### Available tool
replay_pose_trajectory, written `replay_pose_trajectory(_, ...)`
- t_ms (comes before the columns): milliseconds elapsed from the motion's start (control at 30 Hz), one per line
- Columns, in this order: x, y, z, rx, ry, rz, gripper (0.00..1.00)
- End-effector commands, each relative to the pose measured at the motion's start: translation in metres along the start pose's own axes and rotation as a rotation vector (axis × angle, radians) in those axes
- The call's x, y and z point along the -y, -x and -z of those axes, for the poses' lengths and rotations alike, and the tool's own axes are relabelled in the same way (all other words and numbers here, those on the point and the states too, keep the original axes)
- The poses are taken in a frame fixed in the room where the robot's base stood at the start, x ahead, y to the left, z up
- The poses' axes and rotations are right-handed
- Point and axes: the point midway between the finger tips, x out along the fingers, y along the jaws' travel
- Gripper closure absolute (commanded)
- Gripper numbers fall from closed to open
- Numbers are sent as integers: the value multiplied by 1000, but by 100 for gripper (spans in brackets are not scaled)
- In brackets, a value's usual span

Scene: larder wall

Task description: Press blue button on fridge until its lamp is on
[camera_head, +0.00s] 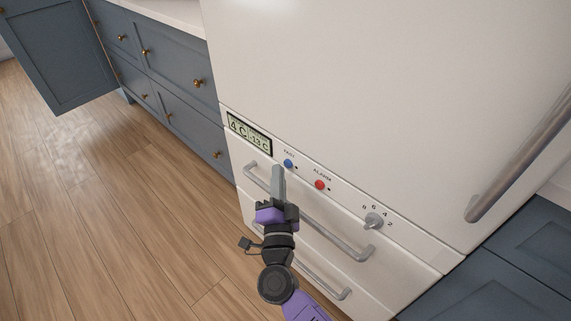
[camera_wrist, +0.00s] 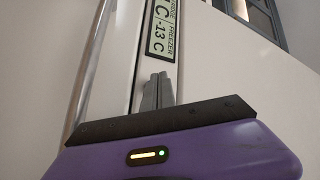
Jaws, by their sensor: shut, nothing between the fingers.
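The white fridge (camera_head: 370,90) fills the right of the head view. The blue button (camera_head: 288,163) is on its control strip, right of the display, with a small dark dot, likely its lamp, just beside it; it looks unlit. My gripper (camera_head: 278,170) is shut and empty, its fingertips just below the blue button in the head view. I cannot tell whether they touch the panel. In the wrist view the shut fingers (camera_wrist: 157,90) point at the strip below the display (camera_wrist: 161,32); the blue button is hidden there.
A red button (camera_head: 320,185) labelled alarm and a dial (camera_head: 374,220) sit further right on the strip. Drawer handles (camera_head: 340,244) stick out below, close to my gripper. Blue cabinets (camera_head: 165,70) stand at left, one door open. The wooden floor (camera_head: 90,200) is clear.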

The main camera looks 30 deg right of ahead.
Motion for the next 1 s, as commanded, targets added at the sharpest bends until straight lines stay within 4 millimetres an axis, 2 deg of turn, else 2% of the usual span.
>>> replay_pose_trajectory(1000,-5,-7,5,0,0,0,100)
